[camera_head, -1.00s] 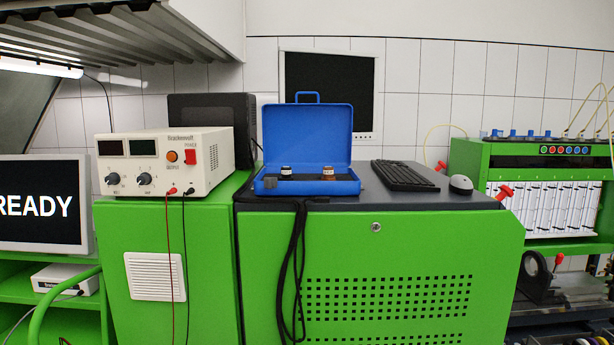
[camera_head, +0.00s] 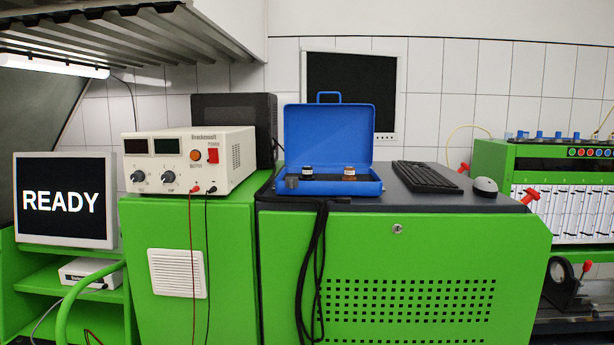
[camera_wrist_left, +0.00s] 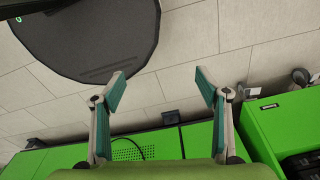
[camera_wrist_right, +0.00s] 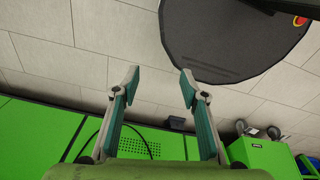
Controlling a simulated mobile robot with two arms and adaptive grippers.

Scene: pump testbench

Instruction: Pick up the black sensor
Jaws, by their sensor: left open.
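An open blue case (camera_head: 375,188) stands on the dark top of the green cabinet in the head view, its lid up at the back. Inside it stands a small black cylinder with a pale band (camera_head: 307,172), which looks like the black sensor. A similar brown one (camera_head: 349,173) stands to its right. Neither gripper shows in the head view. My left gripper (camera_wrist_left: 160,85) is open and empty in its wrist view, with floor tiles behind its fingers. My right gripper (camera_wrist_right: 160,84) is also open and empty over the floor. The sensor shows in neither wrist view.
A power supply (camera_head: 188,161) stands to the left, with leads hanging down. A black cable (camera_head: 318,270) hangs over the cabinet front. A metal shelf (camera_head: 130,30) overhangs the upper left.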

